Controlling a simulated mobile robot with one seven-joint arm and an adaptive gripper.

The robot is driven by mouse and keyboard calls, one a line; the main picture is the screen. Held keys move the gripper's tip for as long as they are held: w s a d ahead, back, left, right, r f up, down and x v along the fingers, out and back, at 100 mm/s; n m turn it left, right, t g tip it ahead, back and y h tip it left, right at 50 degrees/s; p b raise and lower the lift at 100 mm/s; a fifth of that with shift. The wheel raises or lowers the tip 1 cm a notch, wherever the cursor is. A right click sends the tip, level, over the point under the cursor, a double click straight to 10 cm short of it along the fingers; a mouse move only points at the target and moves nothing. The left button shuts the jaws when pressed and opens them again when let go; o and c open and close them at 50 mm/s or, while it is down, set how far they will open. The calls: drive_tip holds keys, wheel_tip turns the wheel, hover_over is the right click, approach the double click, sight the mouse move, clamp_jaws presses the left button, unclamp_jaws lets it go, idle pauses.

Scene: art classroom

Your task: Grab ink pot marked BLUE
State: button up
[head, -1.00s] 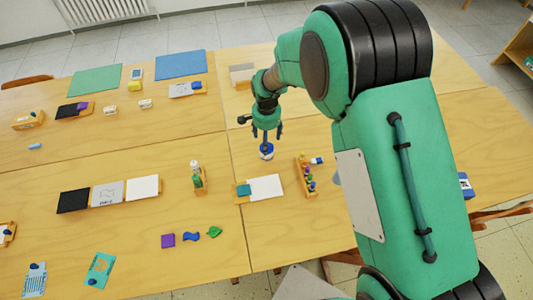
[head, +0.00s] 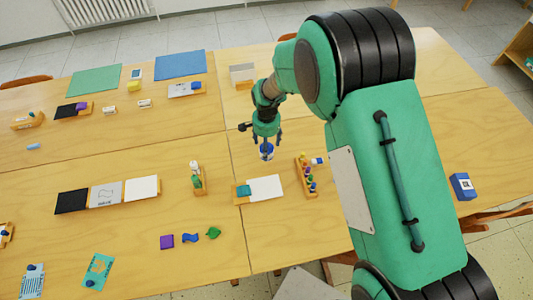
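A small ink pot (head: 267,152), white and blue, stands on the far right table, just in front of my arm. Its marking is too small to read. My gripper (head: 267,143) points down over it from above. Its fingers look spread, one on the left and one on the right of the pot's top. I see no clear contact between the fingers and the pot. My wrist hides part of the table behind the pot.
A wooden rack (head: 305,178) with several coloured pieces and a white sheet (head: 265,188) lie nearer than the pot. A blue box (head: 462,186) is at the right edge, past my arm. A grey-white card stand (head: 242,75) is behind. Bare table lies left of the pot.

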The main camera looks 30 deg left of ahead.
clamp_jaws()
drive_tip(key=shift+r, duration=0.1)
drive_tip(key=shift+r+p, duration=0.45)
drive_tip(key=shift+r, duration=1)
drive_tip(key=s+d+r+p, duration=0.2)
drive_tip(key=s+d, duration=0.9)
drive_tip(key=shift+d, duration=0.35)
